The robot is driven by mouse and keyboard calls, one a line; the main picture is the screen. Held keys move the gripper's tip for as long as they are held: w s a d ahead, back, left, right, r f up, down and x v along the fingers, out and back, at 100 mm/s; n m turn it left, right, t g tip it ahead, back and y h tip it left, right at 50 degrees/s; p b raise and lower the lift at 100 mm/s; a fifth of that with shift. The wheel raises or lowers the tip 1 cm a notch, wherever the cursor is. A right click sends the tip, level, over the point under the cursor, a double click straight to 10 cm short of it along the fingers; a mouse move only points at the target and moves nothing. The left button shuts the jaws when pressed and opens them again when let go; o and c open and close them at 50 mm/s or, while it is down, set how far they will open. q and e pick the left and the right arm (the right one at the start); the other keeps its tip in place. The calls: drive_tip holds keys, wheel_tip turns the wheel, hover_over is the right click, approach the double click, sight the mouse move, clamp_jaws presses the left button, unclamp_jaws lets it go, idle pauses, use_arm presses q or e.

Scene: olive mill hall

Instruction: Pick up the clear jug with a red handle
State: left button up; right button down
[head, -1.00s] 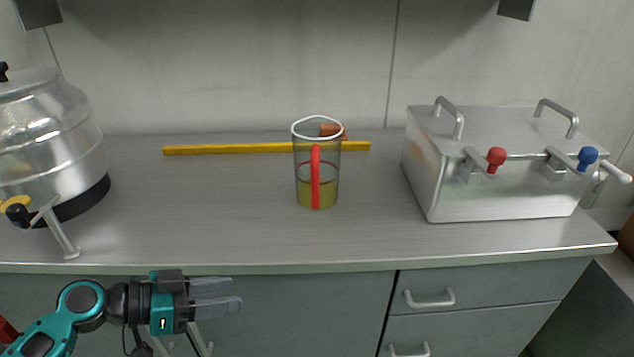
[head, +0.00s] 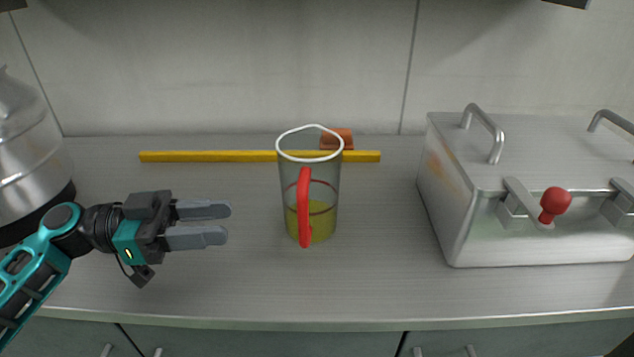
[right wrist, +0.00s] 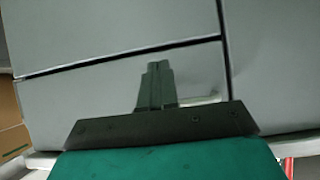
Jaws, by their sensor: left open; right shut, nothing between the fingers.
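The clear jug (head: 325,190) stands upright on the steel counter in the head view, with yellow-green liquid in its lower part and a white rim. Its red handle (head: 304,208) faces me, slightly left of the jug's middle. My left gripper (head: 229,223) is left of the jug, at about the height of its lower half in the picture. Its fingers are apart and empty, pointing right toward the jug, with a gap between. My right gripper (right wrist: 157,70) shows only in the right wrist view, shut and empty, in front of grey cabinet fronts.
A yellow bar (head: 210,157) lies behind the jug, with an orange-brown block (head: 337,139) near it. A steel box (head: 540,235) with a red knob (head: 555,201) stands right. A round metal vessel (head: 30,150) stands left. The counter (head: 370,285) in front of the jug is clear.

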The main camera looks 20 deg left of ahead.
sight(304, 243)
use_arm(q)
drive_tip(key=shift+p+x, duration=1.3)
drive_tip(key=shift+x, duration=4.75)
drive_tip(key=shift+w+d+f, duration=0.1)
drive_tip(key=shift+w+d, duration=0.15)
drive_tip(key=shift+d, duration=0.15)
drive_tip(key=shift+c, duration=0.2)
clamp_jaws()
